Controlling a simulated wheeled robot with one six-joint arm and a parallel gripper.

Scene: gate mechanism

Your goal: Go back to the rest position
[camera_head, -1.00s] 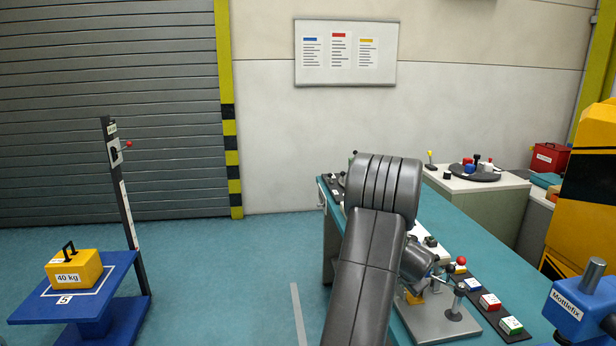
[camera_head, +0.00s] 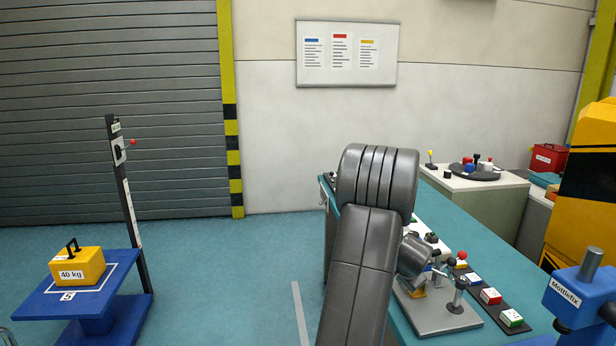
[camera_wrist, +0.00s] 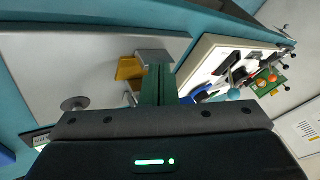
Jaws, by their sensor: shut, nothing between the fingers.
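My gripper (camera_wrist: 159,80) shows in the wrist view as two dark green fingers shut together with nothing between them. They are above or beside the grey base plate (camera_wrist: 85,62) of the gate mechanism; the gap cannot be judged. An orange-yellow block (camera_wrist: 129,68) and a grey block are close to the fingertips in the picture. In the head view my arm hides the fingers and part of the mechanism. The grey plate (camera_head: 437,318) there carries posts and a small lever on the teal bench (camera_head: 480,250).
A dark strip with coloured blocks (camera_head: 491,297) lies right of the plate. A white panel (camera_wrist: 208,62) with small parts is beside the fingers. A blue vise (camera_head: 578,303) stands at the right. A blue stand with a yellow 40 kg weight (camera_head: 78,267) is at the left; floor between is open.

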